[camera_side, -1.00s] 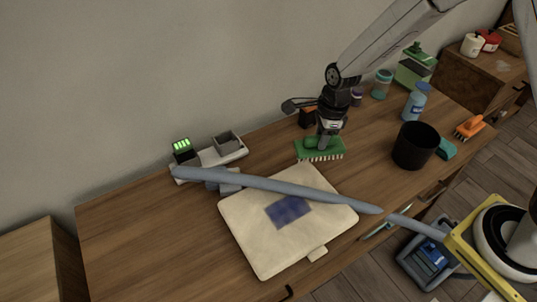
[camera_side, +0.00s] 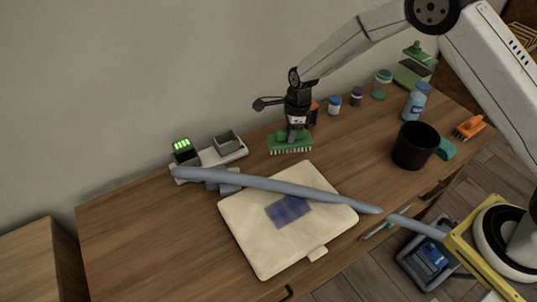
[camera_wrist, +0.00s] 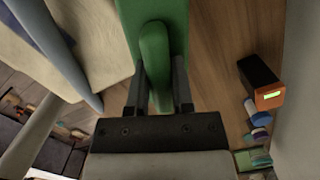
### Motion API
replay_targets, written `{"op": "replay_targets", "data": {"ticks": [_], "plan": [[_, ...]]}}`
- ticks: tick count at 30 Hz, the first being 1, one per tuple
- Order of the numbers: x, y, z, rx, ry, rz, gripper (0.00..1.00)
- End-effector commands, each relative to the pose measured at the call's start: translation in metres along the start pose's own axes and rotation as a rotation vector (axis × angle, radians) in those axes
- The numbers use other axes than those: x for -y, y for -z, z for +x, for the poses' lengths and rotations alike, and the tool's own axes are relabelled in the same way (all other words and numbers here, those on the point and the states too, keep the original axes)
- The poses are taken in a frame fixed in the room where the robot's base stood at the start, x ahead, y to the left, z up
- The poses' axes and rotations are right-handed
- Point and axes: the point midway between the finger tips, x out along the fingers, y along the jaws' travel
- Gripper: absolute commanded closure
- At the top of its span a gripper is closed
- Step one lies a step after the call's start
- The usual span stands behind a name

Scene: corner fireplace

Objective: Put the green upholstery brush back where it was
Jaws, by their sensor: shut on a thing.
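The green upholstery brush (camera_side: 276,145) has pale bristles pointing down. My gripper (camera_side: 292,134) is shut on its raised green handle, which shows between the two fingers in the wrist view (camera_wrist: 155,65). In the side view the brush is at the back of the wooden desk, behind the cream cushion-like pad (camera_side: 250,235) and right of the white charger tray. I cannot tell whether the bristles touch the desk or hang just above it.
A long blue-grey tube (camera_side: 300,191) lies across the pad. The charger tray (camera_side: 236,155) stands left of the brush. A black cup (camera_side: 415,146), blue bottle (camera_side: 416,102) and small jars (camera_side: 334,104) stand right. An orange brush (camera_side: 470,127) lies far right. A black-and-orange box (camera_wrist: 262,85) is close behind my gripper.

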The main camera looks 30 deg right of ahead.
Motion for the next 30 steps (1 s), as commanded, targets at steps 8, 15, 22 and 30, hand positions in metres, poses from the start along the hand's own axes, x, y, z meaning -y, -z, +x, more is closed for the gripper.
{"op": "replay_targets", "data": {"ticks": [8,15,22,30], "plan": [[0.018,-0.008,0.028,0.0,0.0,0.0,1.0],[0.024,-0.011,0.035,0.0,0.001,0.0,1.0],[0.025,-0.011,0.037,0.0,0.0,0.0,1.0],[0.029,-0.01,0.061,0.0,0.0,0.0,1.0]]}}
